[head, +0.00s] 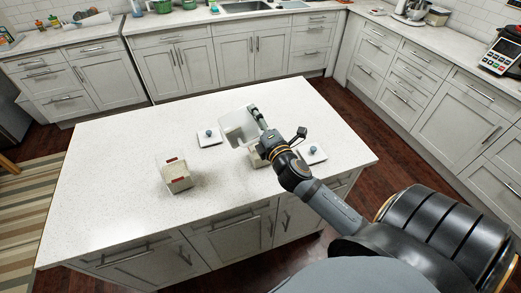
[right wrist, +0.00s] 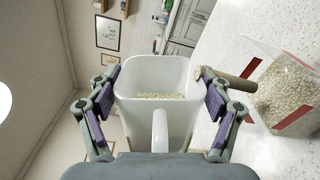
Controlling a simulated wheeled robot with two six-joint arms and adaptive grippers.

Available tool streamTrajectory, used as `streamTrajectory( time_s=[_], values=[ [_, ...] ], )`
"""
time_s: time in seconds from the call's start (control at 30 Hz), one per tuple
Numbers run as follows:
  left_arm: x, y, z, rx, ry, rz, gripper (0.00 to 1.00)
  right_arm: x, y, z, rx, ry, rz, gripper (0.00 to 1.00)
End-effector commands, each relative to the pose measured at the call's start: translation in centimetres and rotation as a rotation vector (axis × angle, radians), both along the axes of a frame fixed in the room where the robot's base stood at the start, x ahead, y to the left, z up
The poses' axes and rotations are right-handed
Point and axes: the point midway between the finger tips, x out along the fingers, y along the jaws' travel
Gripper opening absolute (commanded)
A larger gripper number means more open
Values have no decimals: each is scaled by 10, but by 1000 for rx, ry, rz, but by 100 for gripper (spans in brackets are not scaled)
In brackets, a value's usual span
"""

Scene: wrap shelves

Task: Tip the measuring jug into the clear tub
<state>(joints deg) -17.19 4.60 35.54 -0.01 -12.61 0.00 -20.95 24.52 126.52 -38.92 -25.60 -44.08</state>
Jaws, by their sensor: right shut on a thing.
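My right gripper (head: 258,121) is shut on the white measuring jug (head: 238,128) above the island. In the right wrist view the gripper's fingers (right wrist: 160,105) are on both sides of the jug (right wrist: 140,115), whose handle faces the camera. Pale grains lie inside. The room appears rolled sideways there, so the jug is strongly tilted. A tan rod-like shape (right wrist: 230,86) spans from its rim towards a clear tub of grains with red strips (right wrist: 285,95); I cannot tell whether it is pouring grain. A red-marked tub (head: 176,178) stands left of the jug. My left gripper is out of view.
Another pale container (head: 257,159) is partly hidden by my right arm. The left part of the island top (head: 105,190) is clear.

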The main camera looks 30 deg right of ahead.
Motion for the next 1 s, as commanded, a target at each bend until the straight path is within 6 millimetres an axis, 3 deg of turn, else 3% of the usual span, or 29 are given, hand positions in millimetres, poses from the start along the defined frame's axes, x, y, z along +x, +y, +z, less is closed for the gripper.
streamTrajectory(
  time_s=[1.0],
  values=[
    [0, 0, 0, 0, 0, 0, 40, 0, -2, 1, 51, -9, 1, 16]
  ],
)
